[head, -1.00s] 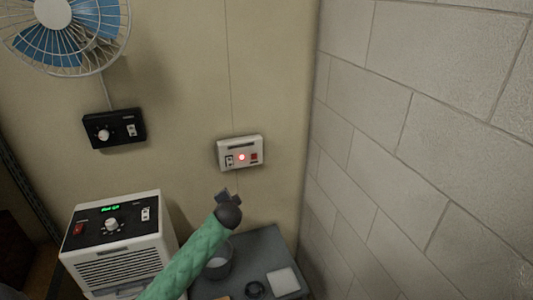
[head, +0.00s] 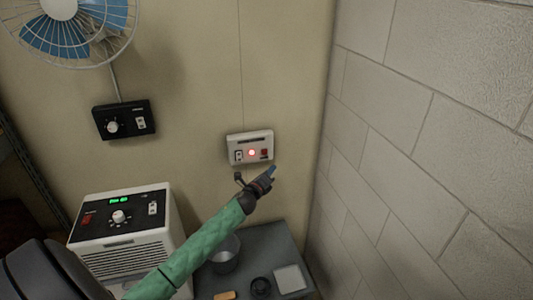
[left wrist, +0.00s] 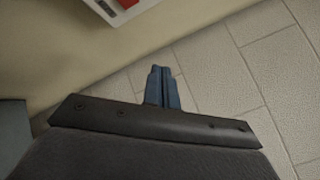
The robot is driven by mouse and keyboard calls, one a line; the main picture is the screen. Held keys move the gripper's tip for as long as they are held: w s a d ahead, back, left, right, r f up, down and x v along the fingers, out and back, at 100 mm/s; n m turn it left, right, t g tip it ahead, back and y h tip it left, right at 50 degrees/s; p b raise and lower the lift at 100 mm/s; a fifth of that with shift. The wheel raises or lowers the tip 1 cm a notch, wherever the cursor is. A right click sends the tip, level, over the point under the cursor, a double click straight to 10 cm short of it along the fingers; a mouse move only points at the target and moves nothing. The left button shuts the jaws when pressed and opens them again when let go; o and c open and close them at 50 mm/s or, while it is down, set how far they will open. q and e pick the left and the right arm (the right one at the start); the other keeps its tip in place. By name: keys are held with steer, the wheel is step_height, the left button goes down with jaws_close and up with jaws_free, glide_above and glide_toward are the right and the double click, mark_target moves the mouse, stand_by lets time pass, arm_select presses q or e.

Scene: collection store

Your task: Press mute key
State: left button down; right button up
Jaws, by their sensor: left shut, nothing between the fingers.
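A white panel (head: 232,149) is mounted on the beige wall. It has a small switch (head: 239,156) at left, a glowing red lamp (head: 252,153) in the middle and a red key (head: 264,154) at right. Labels are too small to read. My left gripper (head: 273,169) is shut and empty, just below the panel's right end, pointing up and right. In the left wrist view, the closed fingertips (left wrist: 160,71) point toward the block wall, and the panel's edge (left wrist: 98,8) shows at the top left, apart from them. My right gripper is out of view.
A block wall (head: 420,160) stands close on the right. Below are a grey table (head: 262,245) with a cup (head: 225,254) and small items, and a white unit (head: 160,217) with a knob. A black control box (head: 125,120) and fan (head: 72,28) are at upper left.

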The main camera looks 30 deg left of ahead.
mark_target(264, 152)
arm_select(q)
steer(key=shift+w+f+m, duration=0.15)
steer(key=shift+m, duration=0.15)
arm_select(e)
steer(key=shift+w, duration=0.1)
